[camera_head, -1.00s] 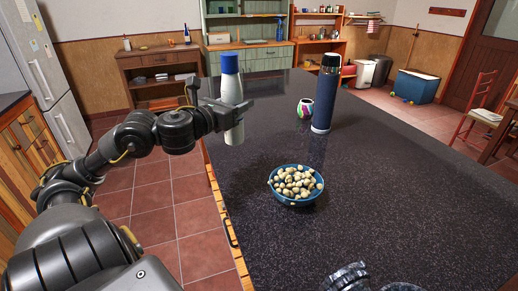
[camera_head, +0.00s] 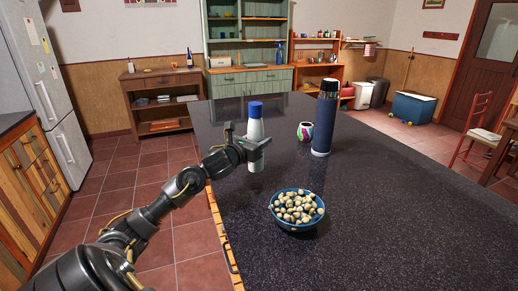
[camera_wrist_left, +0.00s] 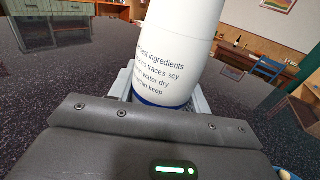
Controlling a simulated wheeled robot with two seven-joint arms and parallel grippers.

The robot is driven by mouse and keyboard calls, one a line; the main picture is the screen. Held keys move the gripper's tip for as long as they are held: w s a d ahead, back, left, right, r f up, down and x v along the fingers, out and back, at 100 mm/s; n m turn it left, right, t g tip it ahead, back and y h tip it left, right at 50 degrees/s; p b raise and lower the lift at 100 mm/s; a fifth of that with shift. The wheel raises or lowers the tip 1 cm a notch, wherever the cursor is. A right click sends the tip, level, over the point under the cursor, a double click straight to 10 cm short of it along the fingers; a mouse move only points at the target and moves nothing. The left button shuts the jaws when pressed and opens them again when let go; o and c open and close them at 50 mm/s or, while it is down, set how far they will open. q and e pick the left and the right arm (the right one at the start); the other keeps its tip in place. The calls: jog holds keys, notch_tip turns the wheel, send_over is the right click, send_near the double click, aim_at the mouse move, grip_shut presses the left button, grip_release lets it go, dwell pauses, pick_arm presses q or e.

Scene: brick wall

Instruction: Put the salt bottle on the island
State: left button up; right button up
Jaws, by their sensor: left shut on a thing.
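The salt bottle (camera_head: 256,129) is white with a blue cap and stands upright in my left gripper (camera_head: 250,150). The gripper is shut around its middle. The bottle is over the left part of the dark speckled island (camera_head: 400,200); I cannot tell whether its base touches the top. In the left wrist view the white bottle (camera_wrist_left: 172,50) with printed text fills the middle, between the fingers. My right gripper is not in view.
A blue bowl of pale round items (camera_head: 296,225) is on the island in front of the bottle. A tall dark-blue flask (camera_head: 324,120) and a small patterned cup (camera_head: 305,132) stand to the right. The island's right side is clear.

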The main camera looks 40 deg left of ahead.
pick_arm(q)
jog(key=f, duration=0.2)
jog(key=f+p, duration=0.1)
jog(key=shift+w+a+f, duration=0.1)
jog(key=shift+w+f, duration=0.15)
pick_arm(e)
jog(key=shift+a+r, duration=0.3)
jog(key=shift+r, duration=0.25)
pick_arm(q)
jog(key=o, duration=1.2)
jog(key=shift+o, duration=0.2)
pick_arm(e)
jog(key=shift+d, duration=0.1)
pick_arm(q)
jog(key=s+d+b, duration=0.1)
jog(key=s+b, duration=0.1)
jog(key=s, duration=1)
jog(key=shift+d+b, duration=0.25)
jog(key=shift+b, duration=0.05)
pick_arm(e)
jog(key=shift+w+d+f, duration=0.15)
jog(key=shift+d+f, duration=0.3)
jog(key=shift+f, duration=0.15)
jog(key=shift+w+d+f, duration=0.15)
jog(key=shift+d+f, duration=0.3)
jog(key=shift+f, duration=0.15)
